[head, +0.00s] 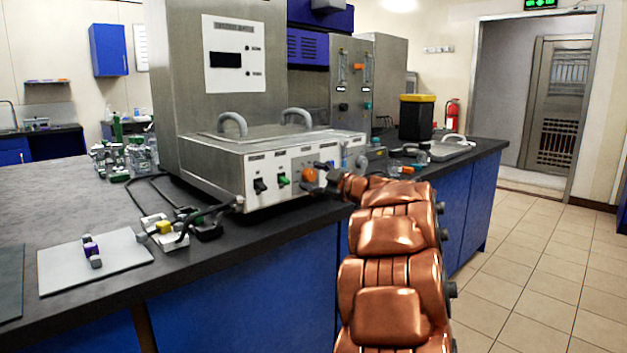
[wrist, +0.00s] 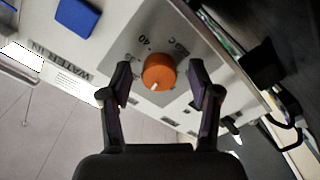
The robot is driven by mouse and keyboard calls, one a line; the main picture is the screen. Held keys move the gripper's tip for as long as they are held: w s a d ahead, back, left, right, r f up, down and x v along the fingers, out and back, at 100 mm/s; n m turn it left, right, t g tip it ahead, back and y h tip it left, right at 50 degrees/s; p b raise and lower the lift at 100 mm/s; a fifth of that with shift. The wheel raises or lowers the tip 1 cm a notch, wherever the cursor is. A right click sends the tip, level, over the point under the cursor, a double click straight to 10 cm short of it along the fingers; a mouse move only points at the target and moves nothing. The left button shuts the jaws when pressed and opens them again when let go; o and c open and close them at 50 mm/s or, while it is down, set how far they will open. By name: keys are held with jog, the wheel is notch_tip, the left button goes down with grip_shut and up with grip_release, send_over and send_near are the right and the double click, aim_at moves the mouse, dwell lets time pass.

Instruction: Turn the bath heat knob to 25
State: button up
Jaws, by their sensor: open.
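The orange bath heat knob (wrist: 158,70) is on a light panel in the wrist view, inside a darker dial plate with small printed marks, one reading like 40. A short white pointer mark shows on the knob's lower edge in that view. My gripper (wrist: 160,80) is open, with one dark finger on each side of the knob. A gap shows between each finger and the knob; I cannot tell the depth. In the head view the orange knob (head: 309,175) sits on the front of the grey bath unit (head: 222,158), with my gripper (head: 322,178) beside it, partly hidden.
A black switch (head: 260,186) and a green switch (head: 283,180) are left of the knob on the same front. Cables and a small connector block (head: 165,230) lie on the dark bench (head: 90,205). The tiled floor (head: 530,270) at right is clear.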

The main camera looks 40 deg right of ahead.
jog(key=shift+w, duration=0.15)
jog(key=shift+c, duration=0.2)
jog(key=c, duration=1.1)
jog(key=shift+n+p, duration=0.4)
jog(key=shift+n, duration=0.8)
jog(key=o, duration=1.1)
jog(key=shift+o, duration=0.2)
jog(key=s, duration=1.2)
jog(key=shift+a, duration=0.15)
jog(key=shift+r, duration=0.1)
